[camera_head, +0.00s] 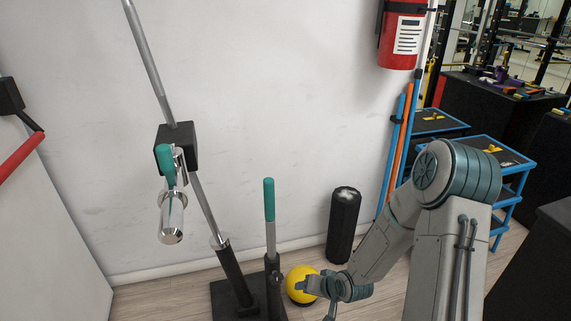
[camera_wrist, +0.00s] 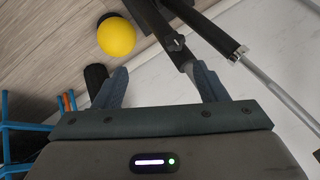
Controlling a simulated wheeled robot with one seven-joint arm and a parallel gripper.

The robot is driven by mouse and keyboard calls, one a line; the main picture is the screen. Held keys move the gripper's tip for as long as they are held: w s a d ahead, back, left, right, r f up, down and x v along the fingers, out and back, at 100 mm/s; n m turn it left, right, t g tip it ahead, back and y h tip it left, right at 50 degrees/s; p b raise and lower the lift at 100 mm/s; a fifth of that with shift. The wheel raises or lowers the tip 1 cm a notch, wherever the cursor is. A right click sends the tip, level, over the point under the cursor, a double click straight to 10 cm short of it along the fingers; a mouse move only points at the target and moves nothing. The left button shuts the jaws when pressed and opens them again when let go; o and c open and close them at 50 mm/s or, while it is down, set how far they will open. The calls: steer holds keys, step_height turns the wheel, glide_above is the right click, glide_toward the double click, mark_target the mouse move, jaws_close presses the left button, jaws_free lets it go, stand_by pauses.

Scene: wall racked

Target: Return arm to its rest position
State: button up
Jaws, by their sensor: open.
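My arm shows at the lower right of the head view, bent at its large teal-ringed joint, with the forearm slanting down to the left. My gripper (camera_head: 318,289) is low, in front of a yellow ball in that view. In the wrist view my gripper (camera_wrist: 160,84) has its two grey fingers wide apart with nothing between them. The tips point toward the floor, the wall and dark posts. Part of the gripper in the head view is too small to make out.
The yellow ball (camera_head: 297,276) lies by a black stand with a teal-handled lever (camera_head: 269,205). A black roller (camera_head: 343,225) stands by the wall. A fire extinguisher (camera_head: 401,35) hangs above. Blue-framed carts (camera_head: 487,146) stand at right. A tilted bar (camera_head: 149,62) rises at left.

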steer(key=s+d+r+g+h+p, duration=0.1)
steer(key=s+d+r+h+p, duration=0.15)
steer(key=r, duration=0.55)
steer(key=s+d+r+n+h+p, duration=0.1)
steer(key=d+r+p, duration=0.15)
steer(key=r, duration=0.65)
steer(key=s+d+r+g+h+p, duration=0.1)
steer(key=s+d+r+p, duration=0.15)
steer(key=r, duration=0.55)
steer(key=s+r+p, duration=0.4)
steer(key=s+r, duration=0.2)
steer(key=r, duration=0.3)
steer(key=s+r+g+p, duration=0.1)
steer(key=s+r+p, duration=0.2)
steer(key=s+r, duration=0.4)
step_height(320, 180, up, 3)
steer(key=shift+a+r+p, duration=0.15)
steer(key=shift+a+p, duration=0.15)
steer(key=shift+p, duration=0.1)
